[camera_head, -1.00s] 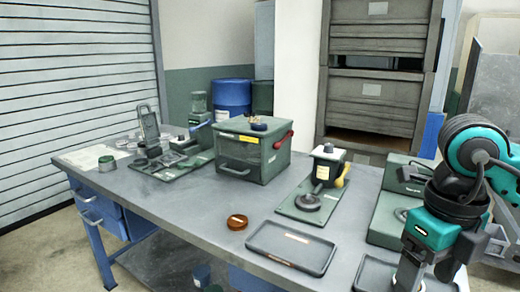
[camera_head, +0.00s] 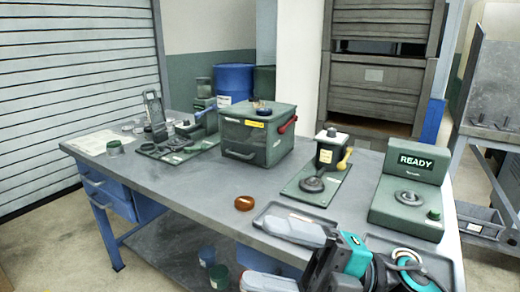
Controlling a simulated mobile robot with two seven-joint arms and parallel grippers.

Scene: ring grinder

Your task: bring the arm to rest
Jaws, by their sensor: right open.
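My right gripper (camera_head: 250,250) is at the front edge of the workbench, coming in from the lower right with its two pale fingers pointing left. The fingers are spread apart with nothing between them. One finger overlaps the near part of a dark shallow tray (camera_head: 268,213) in the picture; I cannot tell if they touch. My arm (camera_head: 410,272) with teal parts covers part of a second tray (camera_head: 448,265) at the right. My left gripper is not in view.
The grey workbench (camera_head: 190,184) carries a round brown piece (camera_head: 244,203), a green box with a red handle (camera_head: 258,135), a device with a yellow lever (camera_head: 328,155) and a green machine showing "READY" (camera_head: 410,185).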

